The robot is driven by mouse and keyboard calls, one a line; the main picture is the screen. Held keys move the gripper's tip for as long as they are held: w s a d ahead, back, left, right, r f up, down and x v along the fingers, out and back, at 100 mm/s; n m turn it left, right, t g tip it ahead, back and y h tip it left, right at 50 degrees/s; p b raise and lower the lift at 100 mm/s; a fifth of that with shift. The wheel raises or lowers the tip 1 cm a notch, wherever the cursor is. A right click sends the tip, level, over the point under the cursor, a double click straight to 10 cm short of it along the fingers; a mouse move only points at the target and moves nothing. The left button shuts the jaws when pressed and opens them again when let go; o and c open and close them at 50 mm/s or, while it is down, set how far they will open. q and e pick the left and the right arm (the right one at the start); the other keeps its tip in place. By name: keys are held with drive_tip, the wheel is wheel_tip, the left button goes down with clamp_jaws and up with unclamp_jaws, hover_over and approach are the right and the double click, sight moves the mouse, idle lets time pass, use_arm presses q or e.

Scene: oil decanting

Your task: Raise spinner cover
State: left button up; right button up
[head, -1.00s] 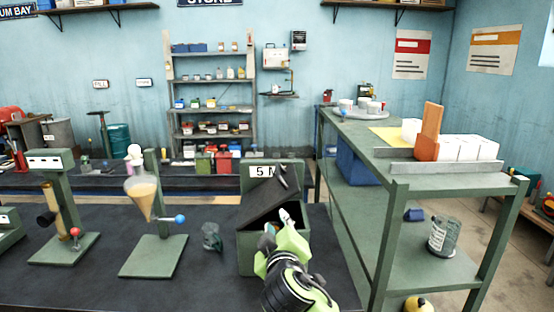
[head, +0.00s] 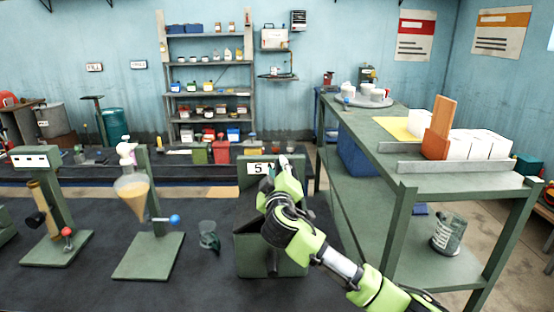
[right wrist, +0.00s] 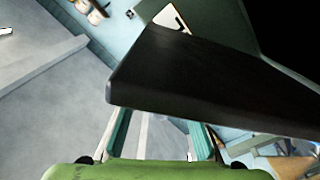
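The spinner (head: 290,262) is a dark green box on the bench, with a numbered plate on its raised back panel. Its cover shows as a dark slab (right wrist: 200,75) across the right wrist view, close above the fingers. In the head view the dark cover (head: 246,215) is largely hidden by my right gripper. That gripper (head: 277,173) is above the spinner, in front of the back panel. In the right wrist view its two fingers (right wrist: 160,135) stand apart with nothing between them. I cannot tell whether they touch the cover. My left gripper is out of view.
A glass beaker (head: 209,237) stands just left of the spinner. Further left are a funnel stand (head: 147,255) and another green stand (head: 58,250). A green shelf cart (head: 455,180) is close on the right. Bare bench lies in front of the stands.

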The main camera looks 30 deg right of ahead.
sight(277, 161)
drive_tip(key=shift+w+d+r, duration=0.2)
drive_tip(key=shift+w+d, duration=0.15)
drive_tip(key=shift+w, duration=0.25)
drive_tip(key=shift+w+d, duration=0.2)
drive_tip(key=shift+w, duration=0.15)
drive_tip(key=shift+w+d+f+p, duration=0.1)
drive_tip(key=shift+w+d+p, duration=0.05)
drive_tip(key=shift+w+p, duration=0.15)
drive_tip(key=shift+w+d, duration=0.15)
clamp_jaws()
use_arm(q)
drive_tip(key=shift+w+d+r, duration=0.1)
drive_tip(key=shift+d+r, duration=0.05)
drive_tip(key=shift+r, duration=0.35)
